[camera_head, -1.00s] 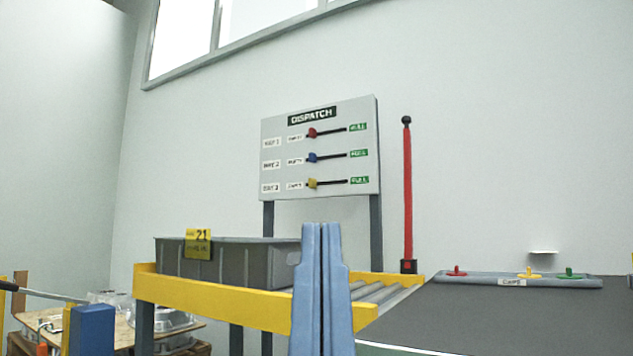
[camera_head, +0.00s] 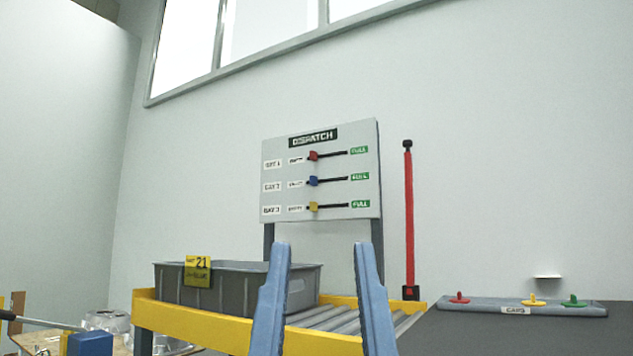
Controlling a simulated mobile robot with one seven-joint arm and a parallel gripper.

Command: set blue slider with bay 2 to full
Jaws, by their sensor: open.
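The dispatch board (camera_head: 283,143) stands behind the roller stand, with three rows labelled bay 1, bay 2 and bay 3. The blue slider (camera_head: 313,181) sits at the left, empty end of its dark slot in the bay 2 row. The green full label (camera_head: 360,176) is at that slot's right end. The red slider (camera_head: 313,156) above and the yellow slider (camera_head: 313,206) below are also at the left ends. My gripper (camera_head: 324,247) is open and empty, its two blue fingers pointing up, below and in front of the board, apart from the blue slider.
A grey crate (camera_head: 236,290) with a yellow tag 21 (camera_head: 198,271) sits on the yellow-railed roller stand (camera_head: 203,322), left of my gripper. A red post (camera_head: 408,220) stands right of the board. A caps tray (camera_head: 480,310) with red, yellow and green caps lies on the dark surface at right.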

